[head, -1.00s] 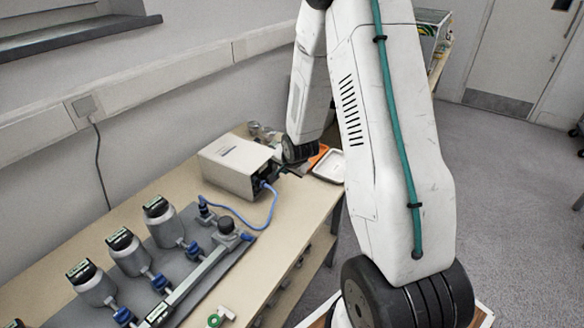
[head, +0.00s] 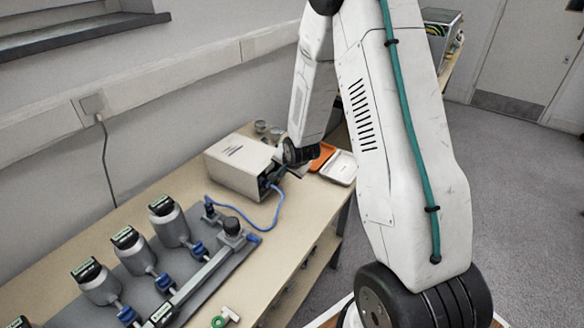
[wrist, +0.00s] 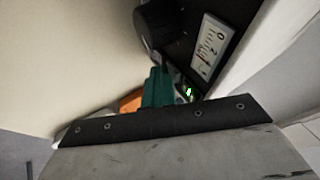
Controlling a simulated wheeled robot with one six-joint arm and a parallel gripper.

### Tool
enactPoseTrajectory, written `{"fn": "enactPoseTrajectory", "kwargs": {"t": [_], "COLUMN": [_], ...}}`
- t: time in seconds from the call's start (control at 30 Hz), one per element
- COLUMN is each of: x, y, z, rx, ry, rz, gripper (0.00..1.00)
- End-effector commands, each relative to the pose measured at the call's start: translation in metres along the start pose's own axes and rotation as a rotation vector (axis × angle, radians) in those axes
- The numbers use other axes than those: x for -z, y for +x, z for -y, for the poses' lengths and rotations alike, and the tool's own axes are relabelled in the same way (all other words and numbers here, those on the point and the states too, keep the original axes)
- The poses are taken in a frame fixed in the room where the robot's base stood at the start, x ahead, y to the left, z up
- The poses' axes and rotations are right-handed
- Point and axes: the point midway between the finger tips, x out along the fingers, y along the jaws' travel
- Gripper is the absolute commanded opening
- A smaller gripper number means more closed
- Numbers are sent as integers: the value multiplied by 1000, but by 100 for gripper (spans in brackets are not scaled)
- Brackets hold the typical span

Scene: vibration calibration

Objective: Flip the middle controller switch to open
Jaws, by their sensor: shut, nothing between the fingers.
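The controller (head: 238,166) is a pale grey box on the bench with a dark front panel facing right. In the wrist view its dark panel (wrist: 182,50) shows a black knob (wrist: 157,22), a white dial gauge (wrist: 212,48) and a small green light (wrist: 188,92). I cannot make out the middle switch; the fingers and wrist plate cover part of the panel. My gripper (head: 276,178) is right at the panel. Its green fingers (wrist: 157,88) are shut with nothing between them. I cannot tell whether they touch the panel.
A blue cable (head: 262,227) runs from the controller to a grey fixture plate (head: 185,262) with several valve-like units at the left. An orange tray (head: 322,156) and a white tray (head: 341,168) lie behind my gripper. Bare bench (head: 290,228) lies in front of the controller.

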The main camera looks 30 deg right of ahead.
Motion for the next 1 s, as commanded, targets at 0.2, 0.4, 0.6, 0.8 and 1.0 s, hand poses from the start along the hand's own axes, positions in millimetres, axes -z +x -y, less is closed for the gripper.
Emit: {"fn": "enactPoseTrajectory", "kwargs": {"t": [0.2, 0.4, 0.6, 0.8, 1.0], "x": [2, 7, 9, 9, 6], "y": [-3, -10, -13, -13, -20], "z": [3, 8, 10, 10, 4], "rx": [4, 6, 6, 7, 8], "ry": [-3, -3, -3, -2, -9], "rz": [-2, -4, -5, -5, 0], "gripper": [0, 0, 0, 0, 0]}}
